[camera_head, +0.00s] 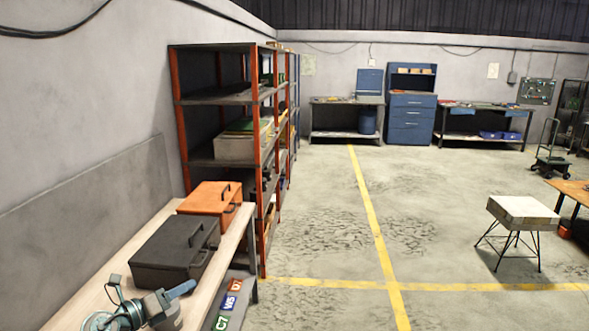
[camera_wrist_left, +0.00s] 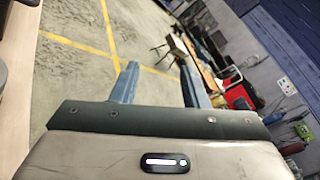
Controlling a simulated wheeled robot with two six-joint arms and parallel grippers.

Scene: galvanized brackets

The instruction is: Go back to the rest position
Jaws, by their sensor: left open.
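My left gripper (camera_head: 181,290) is low at the left of the head view, over or beside the near part of the workbench (camera_head: 147,233). In the left wrist view its two blue fingers (camera_wrist_left: 158,80) stand well apart with nothing between them; the view looks out over the floor. A teal tool with a dark cable (camera_head: 120,314) is at the bench's near end, partly cut off and overlapping my gripper in the picture. I cannot tell whether they touch. My right gripper is in neither view. I make out no galvanized brackets.
A black case (camera_head: 172,262) and an orange case (camera_head: 209,199) stand on the bench, with labelled bins (camera_head: 230,300) below its edge. Orange-framed shelving (camera_head: 180,140) stands behind. A white-topped stool (camera_head: 522,212) is at right. The middle floor with yellow lines (camera_head: 372,222) is clear.

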